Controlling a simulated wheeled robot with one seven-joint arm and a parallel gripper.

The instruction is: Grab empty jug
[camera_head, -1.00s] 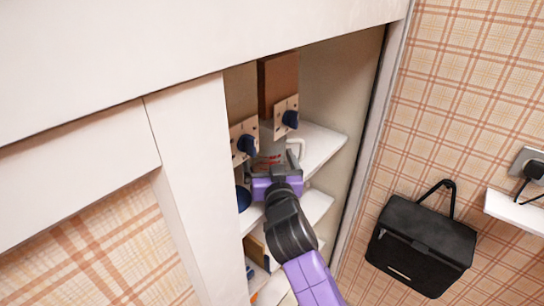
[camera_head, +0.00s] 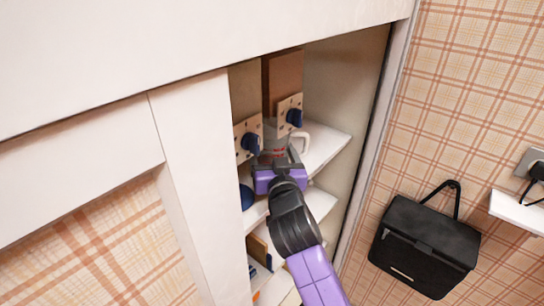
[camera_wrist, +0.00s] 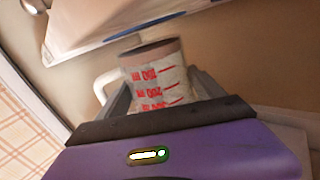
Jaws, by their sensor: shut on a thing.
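The jug is a whitish measuring jug with red markings and a white handle. In the head view the jug (camera_head: 302,142) stands at the upper shelf, mostly hidden behind my gripper, with the handle showing on the right. My gripper (camera_head: 277,160) is shut on the jug, one finger on each side of it; it also fills the bottom of the wrist view (camera_wrist: 160,105). The jug's base is hidden, so I cannot tell whether it touches the shelf.
The cupboard's upper shelf (camera_head: 335,140) holds two pale boards with dark blue knobs (camera_head: 249,141) (camera_head: 293,118) close by my gripper. A brown panel (camera_head: 282,80) stands behind. A dark blue round thing (camera_head: 246,197) is below left. A black bag (camera_head: 420,250) hangs on the right wall.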

